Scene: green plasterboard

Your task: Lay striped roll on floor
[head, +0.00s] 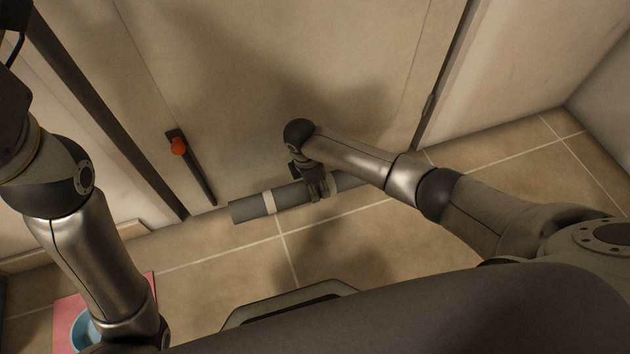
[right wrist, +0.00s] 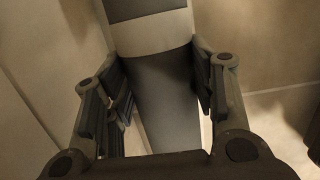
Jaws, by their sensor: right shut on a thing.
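The striped roll (head: 250,207), dark grey with a pale band, lies roughly level in front of the door in the head view. My right gripper (head: 319,190) is shut around its middle from above. In the right wrist view the roll (right wrist: 160,90) runs between the two fingers (right wrist: 163,85), with a pale band beyond them. The floor (head: 340,235) is tan tile; whether the roll touches it cannot be told for sure. The roll's right part is partly hidden behind my right arm. My left arm is at the left of the head view, but its gripper is out of view.
A large pale door (head: 240,90) stands behind the roll, with a dark bar and an orange-red knob (head: 179,146). A blue bowl (head: 82,330) on a pink mat (head: 66,312) is at the lower left. The tiles in front of the roll are clear.

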